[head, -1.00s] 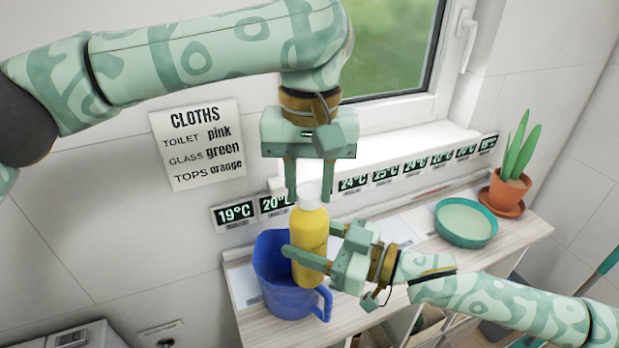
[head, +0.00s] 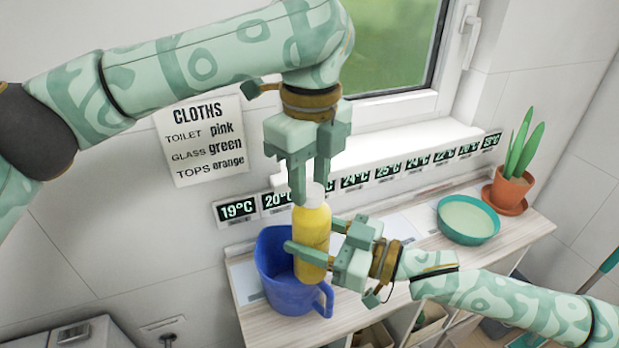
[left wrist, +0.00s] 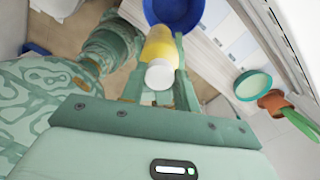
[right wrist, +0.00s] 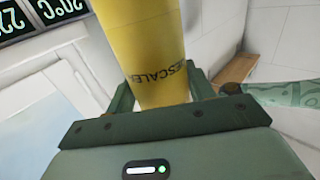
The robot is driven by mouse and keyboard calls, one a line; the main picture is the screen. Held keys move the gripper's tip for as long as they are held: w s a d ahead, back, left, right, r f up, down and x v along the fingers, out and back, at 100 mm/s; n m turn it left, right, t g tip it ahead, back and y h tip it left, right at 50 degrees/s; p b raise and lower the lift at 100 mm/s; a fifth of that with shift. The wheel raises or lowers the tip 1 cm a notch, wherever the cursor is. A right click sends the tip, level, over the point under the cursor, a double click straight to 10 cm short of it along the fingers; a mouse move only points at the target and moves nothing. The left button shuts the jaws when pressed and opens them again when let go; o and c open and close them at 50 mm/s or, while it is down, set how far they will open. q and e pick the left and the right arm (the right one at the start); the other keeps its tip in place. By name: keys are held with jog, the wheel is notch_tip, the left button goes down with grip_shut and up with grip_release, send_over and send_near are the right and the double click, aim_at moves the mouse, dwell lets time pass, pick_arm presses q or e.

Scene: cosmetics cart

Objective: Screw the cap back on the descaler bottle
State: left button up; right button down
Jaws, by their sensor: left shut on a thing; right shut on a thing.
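The descaler bottle (head: 313,243) is yellow and upright, with a white cap (head: 315,192) at its top. My right gripper (head: 312,237) is shut around the bottle's body from the right. The right wrist view shows the bottle (right wrist: 145,40) between its fingers, with part of the dark lettering. My left gripper (head: 311,190) points down from above and is shut on the cap. The left wrist view shows the cap (left wrist: 160,75) end-on between the fingers, in line with the bottle. The thread under the cap is hidden, so I cannot tell how tightly it sits.
A blue jug (head: 283,293) stands on the shelf top (head: 400,275) just behind and below the bottle. A teal bowl (head: 467,220) and a potted plant (head: 510,187) stand farther right. A strip of temperature labels (head: 390,170) runs along the wall.

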pick_arm(q)
jog(key=m, duration=0.6)
jog(key=shift+w, duration=0.15)
jog(key=m, duration=0.3)
jog(key=shift+d, duration=0.1)
jog(key=o, duration=0.9)
jog(key=shift+o, duration=0.2)
jog(key=shift+r, duration=0.15)
notch_tip(320, 180, up, 4)
jog(key=shift+r, duration=0.1)
jog(key=shift+c, duration=0.4)
